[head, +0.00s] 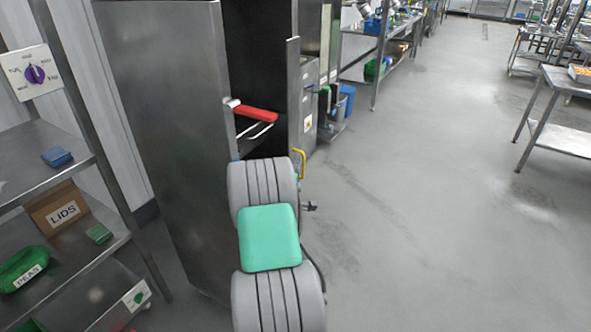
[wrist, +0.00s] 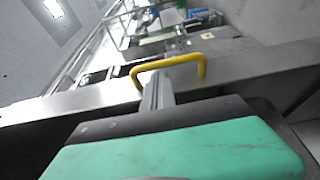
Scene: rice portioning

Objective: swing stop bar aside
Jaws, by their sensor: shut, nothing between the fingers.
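A yellow U-shaped bar (wrist: 180,64) stands across the upper middle of the wrist view, on the edge of a grey metal panel. In the head view the yellow bar (head: 300,160) shows just right of my grey arm. My gripper (wrist: 156,80) points at the yellow bar, its fingers together and empty. The fingertips overlap the space under the bar; I cannot tell if they touch it. A red bar (head: 257,113) with a white end sticks out of the tall steel cabinet (head: 165,110). I cannot tell which one is the stop bar.
A steel shelf rack (head: 100,245) at the left holds a LIDS box (head: 62,210) and a green PEAS tub (head: 24,270). The cabinet stands close beside my arm. The floor (head: 430,220) to the right is clear up to a steel table (head: 560,140).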

